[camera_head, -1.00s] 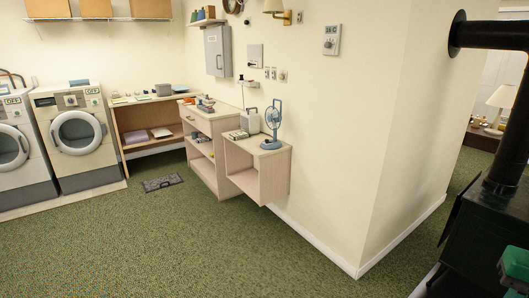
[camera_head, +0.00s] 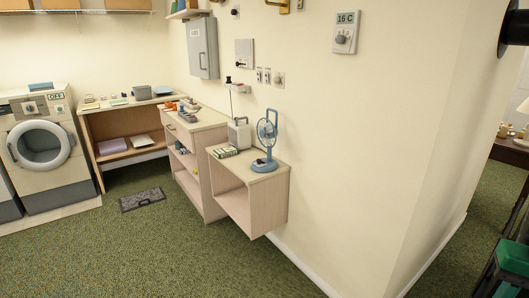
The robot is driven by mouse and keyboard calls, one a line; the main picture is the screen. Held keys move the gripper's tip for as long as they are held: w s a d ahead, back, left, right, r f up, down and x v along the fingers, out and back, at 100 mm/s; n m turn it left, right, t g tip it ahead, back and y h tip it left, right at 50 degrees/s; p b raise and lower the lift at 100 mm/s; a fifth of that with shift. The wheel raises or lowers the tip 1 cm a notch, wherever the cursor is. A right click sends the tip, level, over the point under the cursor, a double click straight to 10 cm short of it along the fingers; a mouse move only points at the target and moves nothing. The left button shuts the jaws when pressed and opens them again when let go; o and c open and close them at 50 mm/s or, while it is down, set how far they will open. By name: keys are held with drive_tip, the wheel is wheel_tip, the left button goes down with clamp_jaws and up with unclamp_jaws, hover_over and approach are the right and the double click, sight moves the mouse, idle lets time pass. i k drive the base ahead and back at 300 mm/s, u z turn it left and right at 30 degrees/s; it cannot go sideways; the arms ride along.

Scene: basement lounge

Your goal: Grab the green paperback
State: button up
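A small flat green and pale item (camera_head: 225,152) lies on top of the wall-mounted open cabinet (camera_head: 275,176), at its left end. It could be the green paperback, but it is too small to be sure. A pale box-shaped device with a handle (camera_head: 239,134) stands just behind it. A blue desk fan (camera_head: 266,142) stands to its right on the same top. My gripper is not in view.
A drawer cabinet (camera_head: 178,132) with small items on top adjoins on the left. A low table (camera_head: 90,125), a washing machine (camera_head: 42,150) and a floor mat (camera_head: 142,199) are farther left. A green object (camera_head: 513,258) is at the lower right. Green carpet (camera_head: 150,260) in front is clear.

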sight(227, 151)
drive_tip(key=u, duration=0.2)
drive_tip(key=i, duration=1.35)
drive_tip(key=u, duration=0.8)
drive_tip(key=i, duration=1.55)
drive_tip(key=u, duration=0.4)
